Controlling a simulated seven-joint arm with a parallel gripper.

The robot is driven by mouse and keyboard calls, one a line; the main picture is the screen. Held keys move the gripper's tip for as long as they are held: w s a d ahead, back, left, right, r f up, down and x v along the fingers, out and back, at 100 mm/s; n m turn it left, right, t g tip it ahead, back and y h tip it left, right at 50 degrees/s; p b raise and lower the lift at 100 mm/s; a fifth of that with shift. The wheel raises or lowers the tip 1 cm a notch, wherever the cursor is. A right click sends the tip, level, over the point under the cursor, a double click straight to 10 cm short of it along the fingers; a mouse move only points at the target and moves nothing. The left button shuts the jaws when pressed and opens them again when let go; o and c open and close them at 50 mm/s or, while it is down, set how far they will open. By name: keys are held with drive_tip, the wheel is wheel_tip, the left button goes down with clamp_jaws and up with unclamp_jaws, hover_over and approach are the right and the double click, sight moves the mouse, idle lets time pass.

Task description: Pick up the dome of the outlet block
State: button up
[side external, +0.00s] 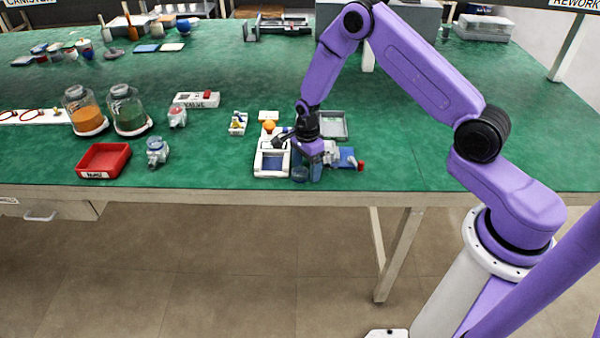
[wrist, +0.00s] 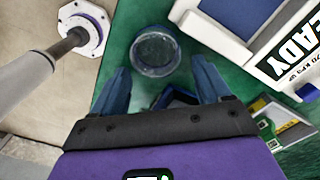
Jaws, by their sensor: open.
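A round, clear, glass-like piece (wrist: 156,50) lies on the green bench in the wrist view, just beyond my fingertips. It looks like the dome, but I cannot tell for certain. My gripper (wrist: 162,78) is open, with its two blue fingers apart and nothing held between them. A dark blue object (wrist: 172,98), partly hidden by the gripper body, shows below between the fingers. In the side view my gripper (side external: 308,172) points down near the bench's front edge. The outlet block cannot be clearly made out there.
A white READY tray (wrist: 218,27) with a blue floor stands right of the fingers; it also shows in the side view (side external: 259,163). A blue piece with a red end (side external: 348,158) and a grey tray (side external: 344,134) are close by. A red bin (side external: 103,174) stands left.

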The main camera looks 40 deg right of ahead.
drive_tip(key=c, duration=1.1)
drive_tip(key=shift+r, duration=0.15)
